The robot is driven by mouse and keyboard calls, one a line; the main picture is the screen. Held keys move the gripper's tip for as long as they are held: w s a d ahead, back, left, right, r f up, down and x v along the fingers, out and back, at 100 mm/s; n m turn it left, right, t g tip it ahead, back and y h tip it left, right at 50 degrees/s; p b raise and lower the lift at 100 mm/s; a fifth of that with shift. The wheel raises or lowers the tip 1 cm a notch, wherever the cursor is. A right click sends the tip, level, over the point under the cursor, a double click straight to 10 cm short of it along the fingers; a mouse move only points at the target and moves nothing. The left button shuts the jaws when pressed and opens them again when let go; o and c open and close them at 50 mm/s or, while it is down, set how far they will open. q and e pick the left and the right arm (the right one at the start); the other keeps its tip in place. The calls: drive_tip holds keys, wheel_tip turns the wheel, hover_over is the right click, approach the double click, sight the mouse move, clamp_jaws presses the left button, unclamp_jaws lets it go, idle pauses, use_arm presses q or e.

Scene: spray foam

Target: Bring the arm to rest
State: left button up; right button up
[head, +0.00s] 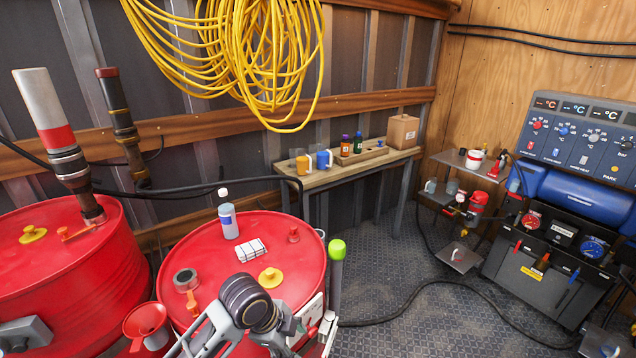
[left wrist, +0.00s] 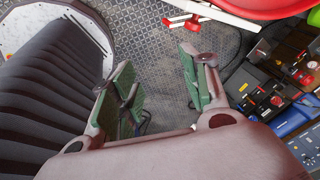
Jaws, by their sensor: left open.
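My left gripper (left wrist: 160,85) shows in the left wrist view, its two green-padded fingers spread apart. Nothing is between them; the dark patterned floor (left wrist: 165,20) shows behind the gap. In the head view, grey and black arm parts of mine rise at the bottom centre, in front of the near red drum (head: 190,255). The fingers of the left gripper cannot be made out there. My right gripper is in neither view.
A second red drum (head: 60,275) is at left. A wooden bench (head: 350,173) with mugs stands at the back wall, a control panel (head: 580,140) at right. Clear floor (head: 400,265) lies between.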

use_arm(q)
drive_tip(key=s+a+f+n+t+y, duration=0.1)
drive_tip(key=s+a+f+n+y, duration=0.15)
drive_tip(key=s+a+n, duration=0.5)
drive_tip(key=s+a+f+n+y, duration=0.1)
drive_tip(key=s+a+f+n, duration=0.35)
drive_tip(key=a+n, duration=0.55)
wheel_tip(320, 180, down, 33)
drive_tip(key=s+d+g, duration=0.1)
drive_tip(key=s+d, duration=0.1)
drive_tip(key=s, duration=0.1)
drive_tip(key=s+a+f, duration=0.2)
drive_tip(key=s+f, duration=0.7)
drive_tip(key=s, duration=0.2)
drive_tip(key=s+a+f+g, duration=0.1)
drive_tip(key=s+a+f, duration=0.1)
drive_tip(key=s+f, duration=0.8)
drive_tip(key=shift+s+a+f, duration=0.25)
drive_tip(key=shift+s+f, duration=0.05)
drive_tip(key=shift+s, duration=0.15)
